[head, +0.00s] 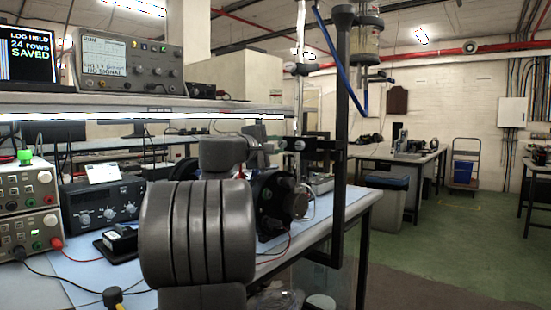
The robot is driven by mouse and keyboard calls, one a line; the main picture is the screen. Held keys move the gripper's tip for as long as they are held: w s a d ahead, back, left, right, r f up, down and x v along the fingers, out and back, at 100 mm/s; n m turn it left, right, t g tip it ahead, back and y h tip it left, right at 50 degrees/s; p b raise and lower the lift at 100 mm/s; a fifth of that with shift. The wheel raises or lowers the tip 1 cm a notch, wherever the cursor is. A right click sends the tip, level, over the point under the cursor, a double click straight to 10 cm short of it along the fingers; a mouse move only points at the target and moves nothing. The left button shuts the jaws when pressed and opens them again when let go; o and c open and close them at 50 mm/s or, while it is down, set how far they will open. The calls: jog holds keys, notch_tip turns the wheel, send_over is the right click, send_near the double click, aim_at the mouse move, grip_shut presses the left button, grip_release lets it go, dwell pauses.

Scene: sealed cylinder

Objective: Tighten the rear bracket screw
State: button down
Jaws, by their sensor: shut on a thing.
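My gripper (328,149) is in the middle of the head view, small and dark, beyond my grey arm links. It is shut on a long dark L-shaped bar (341,110), which stands upright. The bar has a thicker top and a short foot pointing left at its bottom, in front of the bench's right edge. A black round-flanged unit (268,203) with a metal end sits on the bench left of the bar, partly hidden by my arm. I cannot make out the rear bracket or its screw.
The workbench (300,238) has a shelf with instruments (130,62) above. Power supplies (28,200) and a black meter box (103,203) stand left. A clear cylinder (366,42) with a blue hose hangs behind the bar. A grey bin (388,200) stands behind; green floor is free at right.

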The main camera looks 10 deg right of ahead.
jog(key=m+b, duration=0.2)
jog(key=f+m+b, duration=0.1)
jog(key=m, duration=0.1)
jog(key=shift+m+b, duration=0.3)
jog(key=shift+b, duration=0.05)
jog(key=shift+r+m+b, duration=0.2)
jog(key=shift+m+b, duration=1.1)
jog(key=shift+m, duration=0.6)
jog(key=shift+r, duration=0.1)
jog(key=c, duration=1.2)
grip_release()
jog(key=shift+r, duration=0.15)
jog(key=shift+c, duration=0.2)
jog(key=shift+s+a, duration=0.1)
jog(key=p+v, duration=0.1)
jog(key=v, duration=1.2)
jog(key=shift+s+a, duration=0.2)
jog(key=shift+a, duration=0.1)
